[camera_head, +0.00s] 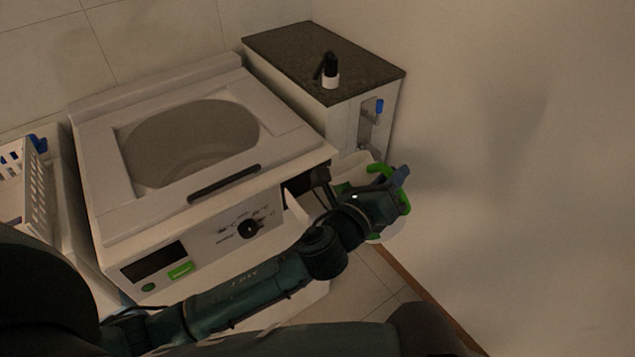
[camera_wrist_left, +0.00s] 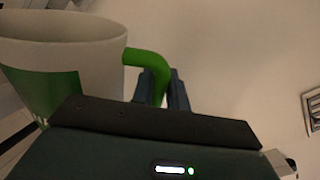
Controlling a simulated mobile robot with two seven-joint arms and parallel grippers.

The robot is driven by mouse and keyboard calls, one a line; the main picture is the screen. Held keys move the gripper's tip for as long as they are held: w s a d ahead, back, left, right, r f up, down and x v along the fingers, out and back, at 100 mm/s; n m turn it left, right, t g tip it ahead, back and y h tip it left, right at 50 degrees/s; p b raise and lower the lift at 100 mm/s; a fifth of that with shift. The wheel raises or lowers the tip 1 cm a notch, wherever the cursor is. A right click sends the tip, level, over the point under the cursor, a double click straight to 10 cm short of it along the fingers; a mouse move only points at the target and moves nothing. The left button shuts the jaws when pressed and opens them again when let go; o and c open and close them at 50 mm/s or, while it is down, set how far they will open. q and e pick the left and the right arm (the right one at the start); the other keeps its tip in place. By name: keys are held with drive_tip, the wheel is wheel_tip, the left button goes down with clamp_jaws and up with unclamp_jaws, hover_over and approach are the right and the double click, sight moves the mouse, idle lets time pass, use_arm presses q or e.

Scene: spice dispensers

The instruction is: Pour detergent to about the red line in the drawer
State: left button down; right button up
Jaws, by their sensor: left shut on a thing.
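My left gripper (camera_head: 396,184) is shut on the green handle of a white detergent cup (camera_head: 352,160), at the right front corner of the washing machine. In the left wrist view, the open-topped cup (camera_wrist_left: 70,45) has a green panel, and its green handle (camera_wrist_left: 146,60) runs between the two fingers of the gripper (camera_wrist_left: 163,88). The drawer (camera_head: 299,212) sticks out below a dark opening in the machine's front, beside the cup. My left forearm and wrist partly hide it. Its inside and the red line cannot be seen. My right gripper is not in view.
The washing machine (camera_head: 105,205) has a dial and display on its front. A cabinet (camera_head: 285,50) with a dark top stands behind right, carrying a small black-and-white bottle (camera_head: 330,75). A white basket (camera_head: 38,190) is at the left. A bare wall closes off the right side.

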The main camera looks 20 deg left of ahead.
sight(359, 169)
use_arm(q)
drive_tip(key=shift+w+a+n+b, duration=0.15)
drive_tip(key=shift+a+n+b, duration=0.2)
drive_tip(key=shift+n, duration=0.05)
drive_tip(key=shift+w+a+r+n+b, duration=0.25)
drive_tip(key=shift+a+n+b, duration=0.25)
drive_tip(key=shift+n, duration=0.4)
idle(2.6)
drive_tip(key=shift+w+a+r+n, duration=0.2)
drive_tip(key=shift+a+r+n, duration=0.35)
drive_tip(key=shift+n, duration=0.05)
idle(3.3)
